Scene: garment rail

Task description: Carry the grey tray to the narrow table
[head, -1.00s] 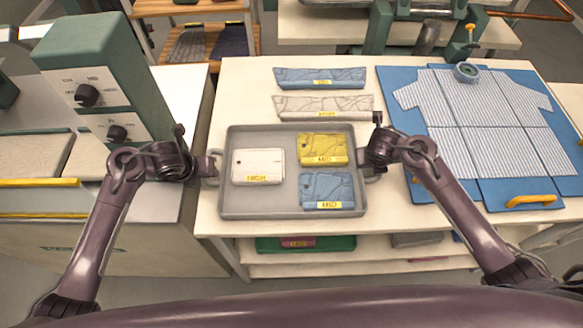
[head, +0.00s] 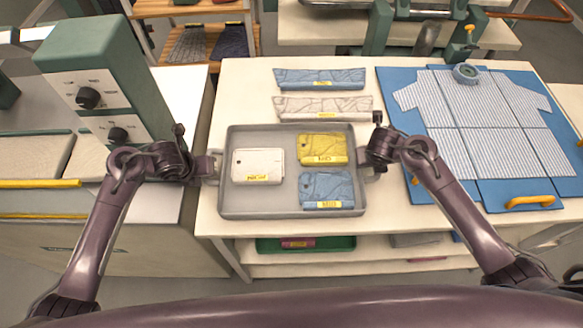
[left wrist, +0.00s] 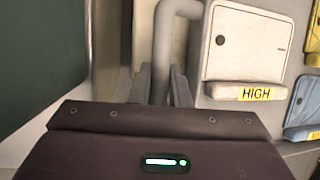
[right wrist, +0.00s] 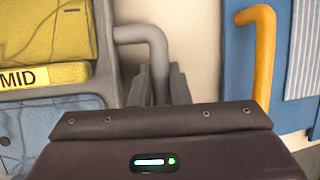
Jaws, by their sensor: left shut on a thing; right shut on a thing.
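The grey tray (head: 290,208) lies over the cream table in front of me; I cannot tell if it touches the top. It holds a folded white garment (head: 258,165) at left, a yellow one (head: 322,147) at upper right and a blue one (head: 326,188) at lower right, each with a yellow label. My left gripper (head: 211,168) is shut on the tray's left handle, which shows in the left wrist view (left wrist: 165,45). My right gripper (head: 372,168) is shut on the right handle, which shows in the right wrist view (right wrist: 150,45). Which table is the narrow one is unclear.
A blue folding board (head: 480,185) with a striped shirt lies right of the tray. Blue (head: 320,77) and white (head: 322,105) folded garments lie behind it. A green machine with knobs (head: 95,85) stands left. A wooden shelf (head: 180,75) stands at the back.

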